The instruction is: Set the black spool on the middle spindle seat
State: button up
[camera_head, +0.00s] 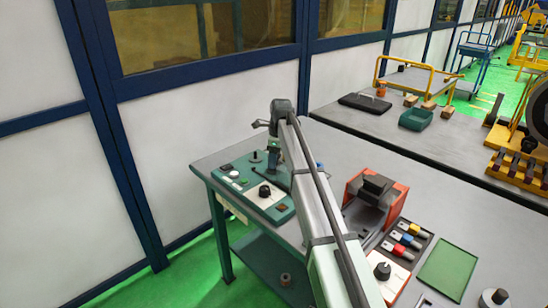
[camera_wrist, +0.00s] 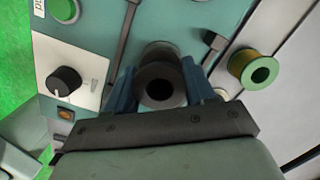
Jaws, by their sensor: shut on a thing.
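My gripper (camera_wrist: 160,98) has its two blue fingers shut on the black spool (camera_wrist: 160,86), one finger on each side. I look down onto the spool's round end and its dark central hole. The spool is over the green winding panel (camera_wrist: 92,28). The middle spindle seat is hidden beneath the spool and fingers, so I cannot tell whether the spool touches it. In the head view my gripper (camera_head: 274,160) is low over the panel's back part, and the spool cannot be made out clearly.
A yellow-green spool (camera_wrist: 254,70) stands right of my gripper in the wrist view. A black knob (camera_wrist: 66,80) and green button (camera_wrist: 64,10) are at left. In the head view, a red-framed block (camera_head: 392,205), a tray of coloured parts (camera_head: 405,239) and a green mat (camera_head: 448,265) lie right of my arm.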

jog(key=shift+f, duration=0.75)
dwell(0.4)
jog(key=o, duration=1.1)
jog(key=shift+o, duration=0.6)
jog(key=shift+o, duration=0.7)
jog(key=shift+r, duration=0.1)
jog(key=shift+r, duration=3.45)
